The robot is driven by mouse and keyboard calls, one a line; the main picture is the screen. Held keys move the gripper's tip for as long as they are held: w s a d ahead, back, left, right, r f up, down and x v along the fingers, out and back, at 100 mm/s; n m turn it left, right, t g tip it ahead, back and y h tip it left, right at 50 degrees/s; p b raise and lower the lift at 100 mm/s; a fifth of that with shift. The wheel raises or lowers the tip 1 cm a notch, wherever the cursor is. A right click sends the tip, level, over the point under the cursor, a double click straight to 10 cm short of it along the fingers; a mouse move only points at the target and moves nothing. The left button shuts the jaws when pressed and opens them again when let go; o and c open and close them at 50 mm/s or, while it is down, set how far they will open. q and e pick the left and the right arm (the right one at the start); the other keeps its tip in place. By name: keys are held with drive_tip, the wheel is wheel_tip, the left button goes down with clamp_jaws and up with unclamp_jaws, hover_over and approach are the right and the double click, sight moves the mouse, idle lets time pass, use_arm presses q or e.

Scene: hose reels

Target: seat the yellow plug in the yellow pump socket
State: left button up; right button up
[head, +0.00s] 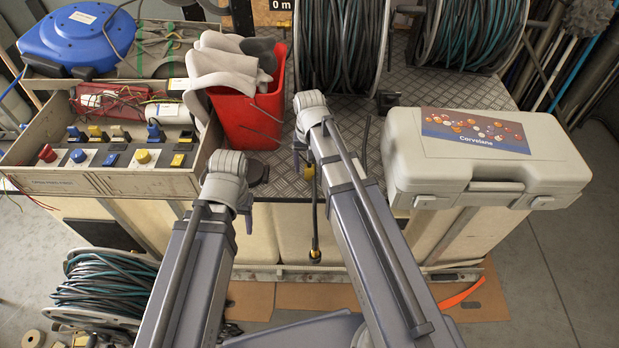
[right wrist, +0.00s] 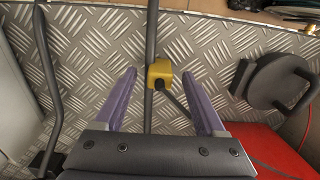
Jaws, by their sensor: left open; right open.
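The yellow plug (right wrist: 159,74) shows in the right wrist view, on or just above the diamond-plate top, with a dark cable running from it. My right gripper (right wrist: 160,80) is open, its purple fingers on either side of the plug with a visible gap to each. The left panel box carries a round yellow socket-like fitting (head: 142,156) and a square yellow one (head: 177,160); I cannot tell which is the pump socket.
A red bucket (head: 250,120) with grey gloves stands left of my right arm. A grey case (head: 485,160) stands on the right. Hose reels (head: 340,45) stand behind. A dark disc-shaped object (right wrist: 280,80) lies near the bucket. A cable hangs over the front edge.

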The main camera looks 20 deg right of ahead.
drive_tip(key=shift+f+b, duration=0.3)
drive_tip(key=shift+f, duration=0.45)
drive_tip(key=shift+r, duration=0.1)
clamp_jaws()
